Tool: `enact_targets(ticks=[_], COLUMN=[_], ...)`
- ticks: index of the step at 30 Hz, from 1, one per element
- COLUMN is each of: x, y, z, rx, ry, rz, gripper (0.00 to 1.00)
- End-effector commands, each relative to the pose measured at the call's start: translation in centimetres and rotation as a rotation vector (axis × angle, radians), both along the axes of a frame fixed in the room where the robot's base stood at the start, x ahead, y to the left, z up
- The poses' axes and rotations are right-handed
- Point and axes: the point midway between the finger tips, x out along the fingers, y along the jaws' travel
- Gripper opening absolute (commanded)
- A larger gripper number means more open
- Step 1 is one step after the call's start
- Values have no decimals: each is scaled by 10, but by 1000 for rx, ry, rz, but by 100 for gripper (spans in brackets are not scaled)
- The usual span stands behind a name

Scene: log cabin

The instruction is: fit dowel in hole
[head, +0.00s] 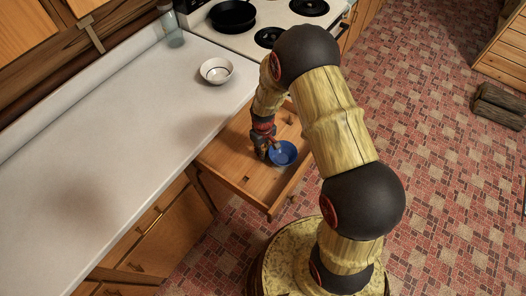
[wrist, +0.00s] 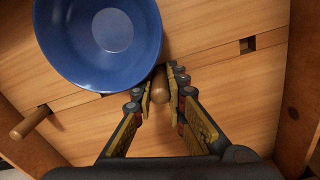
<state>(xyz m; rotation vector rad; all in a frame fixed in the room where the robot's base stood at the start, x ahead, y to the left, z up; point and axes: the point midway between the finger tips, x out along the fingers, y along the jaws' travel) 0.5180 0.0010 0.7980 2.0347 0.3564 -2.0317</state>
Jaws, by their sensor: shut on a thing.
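My gripper (wrist: 161,80) is shut on a wooden dowel (wrist: 160,88), whose rounded end shows between the fingertips. Whether its lower end touches the wooden board is hidden. The board (wrist: 215,85) has a dark square hole (wrist: 248,45) to the right of the fingertips in the wrist view. A second wooden dowel (wrist: 30,122) stands out from the board at the left. In the head view my gripper (head: 267,150) is low over the open drawer (head: 238,150), beside a blue bowl (head: 283,153).
The blue bowl (wrist: 72,55) sits close to the left of my fingertips in the wrist view. Drawer walls rise around the board. A white counter (head: 110,130) with a white bowl (head: 216,71) lies to the left. The stove (head: 285,18) is behind.

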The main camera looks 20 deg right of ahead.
Motion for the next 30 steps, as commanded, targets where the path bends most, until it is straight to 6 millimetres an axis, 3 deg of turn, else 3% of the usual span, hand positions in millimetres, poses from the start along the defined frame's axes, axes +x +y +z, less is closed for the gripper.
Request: enact_targets(ticks=[4, 5, 15, 25, 30], x=[0, 0, 0, 0, 1], y=[0, 0, 0, 0, 0], z=[-4, -4, -3, -2, 14], rx=[0, 0, 0, 0, -1], ry=[0, 0, 0, 0, -1], rz=[0, 0, 0, 0, 0], gripper=[1, 15, 34, 35, 35])
